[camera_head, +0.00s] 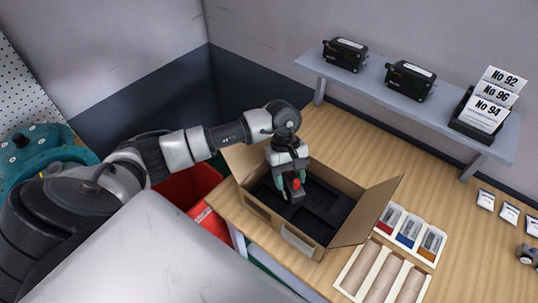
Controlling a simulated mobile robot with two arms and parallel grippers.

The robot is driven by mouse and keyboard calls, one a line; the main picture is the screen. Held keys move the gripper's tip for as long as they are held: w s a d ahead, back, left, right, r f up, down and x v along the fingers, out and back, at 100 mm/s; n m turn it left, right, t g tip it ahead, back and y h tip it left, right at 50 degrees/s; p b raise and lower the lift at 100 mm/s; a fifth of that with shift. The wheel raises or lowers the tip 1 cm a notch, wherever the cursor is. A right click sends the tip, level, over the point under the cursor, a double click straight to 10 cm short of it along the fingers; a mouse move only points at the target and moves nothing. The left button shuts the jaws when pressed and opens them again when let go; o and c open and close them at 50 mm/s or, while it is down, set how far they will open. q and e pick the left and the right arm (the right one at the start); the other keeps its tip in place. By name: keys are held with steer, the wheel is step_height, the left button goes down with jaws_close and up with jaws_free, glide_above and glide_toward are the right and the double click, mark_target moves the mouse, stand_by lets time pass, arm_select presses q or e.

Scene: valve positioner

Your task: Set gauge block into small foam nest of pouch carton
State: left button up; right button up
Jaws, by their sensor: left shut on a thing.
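My left gripper (291,184) reaches down into the open cardboard pouch carton (290,236). It is shut on a small grey piece with a red spot (296,185), which looks like the gauge block; the fingers hide much of it. The carton has a black foam insert (325,203) with recesses. The gripper and the piece are over the left-middle part of the foam. I cannot tell whether the piece touches the foam, and the nest under it is hidden. My right gripper is not in view.
The carton's right flap (368,212) stands out towards a tray of red, blue and orange packs (410,236). A tray of tan rolls (383,277) lies in front. A shelf (430,108) with two black devices and number cards runs behind. A red bin (188,190) stands left.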

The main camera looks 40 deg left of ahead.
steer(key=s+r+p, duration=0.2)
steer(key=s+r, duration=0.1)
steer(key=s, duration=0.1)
arm_select(q)
steer(key=shift+w+a+f+n+t+h+b, duration=0.15)
steer(key=shift+a+f+n+t+b, duration=0.35)
steer(key=shift+a+f+n, duration=0.95)
steer(key=shift+s+a+f+n+t+h+b, duration=0.1)
steer(key=shift+a+f+n+t+b, duration=0.4)
steer(key=shift+f, duration=1.8)
steer(key=shift+w+a+f+n+t+h+b, duration=0.1)
steer(key=shift+a+f+n+t+h+b, duration=0.1)
steer(key=shift+a+f+n+b, duration=1.25)
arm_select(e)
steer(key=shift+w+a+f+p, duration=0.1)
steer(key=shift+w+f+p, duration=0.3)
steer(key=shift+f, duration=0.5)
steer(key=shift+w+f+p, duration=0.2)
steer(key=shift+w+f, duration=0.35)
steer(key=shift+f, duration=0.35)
arm_select(q)
steer(key=shift+d+f+m, duration=0.3)
steer(key=shift+f, duration=0.1)
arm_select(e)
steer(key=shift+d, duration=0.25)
arm_select(q)
steer(key=shift+b, duration=0.6)
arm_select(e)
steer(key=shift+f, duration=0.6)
